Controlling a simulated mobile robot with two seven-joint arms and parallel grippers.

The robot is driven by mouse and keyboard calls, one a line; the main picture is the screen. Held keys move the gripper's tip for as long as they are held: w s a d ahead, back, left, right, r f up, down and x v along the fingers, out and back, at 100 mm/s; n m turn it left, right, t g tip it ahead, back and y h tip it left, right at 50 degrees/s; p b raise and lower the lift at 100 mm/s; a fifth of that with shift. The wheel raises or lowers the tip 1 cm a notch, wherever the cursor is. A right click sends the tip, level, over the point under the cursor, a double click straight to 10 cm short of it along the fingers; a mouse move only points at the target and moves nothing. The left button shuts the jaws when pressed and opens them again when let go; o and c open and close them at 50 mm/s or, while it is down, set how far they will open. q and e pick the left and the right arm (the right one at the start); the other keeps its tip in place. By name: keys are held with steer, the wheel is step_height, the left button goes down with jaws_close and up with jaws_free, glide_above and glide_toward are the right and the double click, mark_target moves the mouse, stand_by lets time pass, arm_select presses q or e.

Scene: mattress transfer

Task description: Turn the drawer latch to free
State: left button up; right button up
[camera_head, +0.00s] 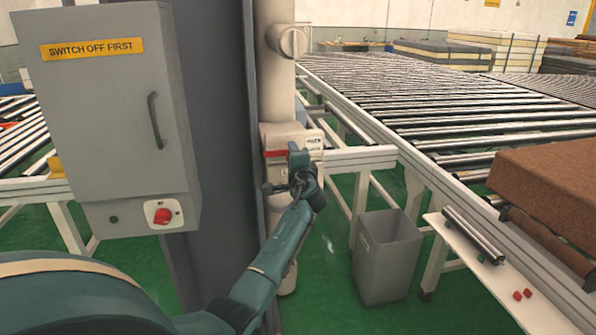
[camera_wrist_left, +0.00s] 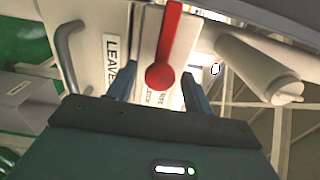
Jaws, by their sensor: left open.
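The red latch (camera_head: 275,153) shows on the front of a small pale unit (camera_head: 285,132) on the column. In the left wrist view the red latch (camera_wrist_left: 172,35) is a long bar with a round end, on a white face with printed labels. My left gripper (camera_head: 298,165) is at the front of that unit, partly covering it. In the left wrist view the left gripper (camera_wrist_left: 161,85) is open, its fingers on either side of the round end. I cannot tell whether either finger touches it. My right gripper is not in view.
A grey cabinet (camera_head: 110,110) marked "SWITCH OFF FIRST" stands at left. A grey bin (camera_head: 386,265) stands on the green floor, right of my arm. A roller conveyor (camera_head: 440,110) and a brown block (camera_head: 560,190) fill the right. A grey handle (camera_wrist_left: 62,45) shows in the wrist view.

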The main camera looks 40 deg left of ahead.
arm_select(q)
steer(key=v, duration=1.2)
steer(key=shift+b, duration=0.45)
steer(key=shift+a, duration=0.1)
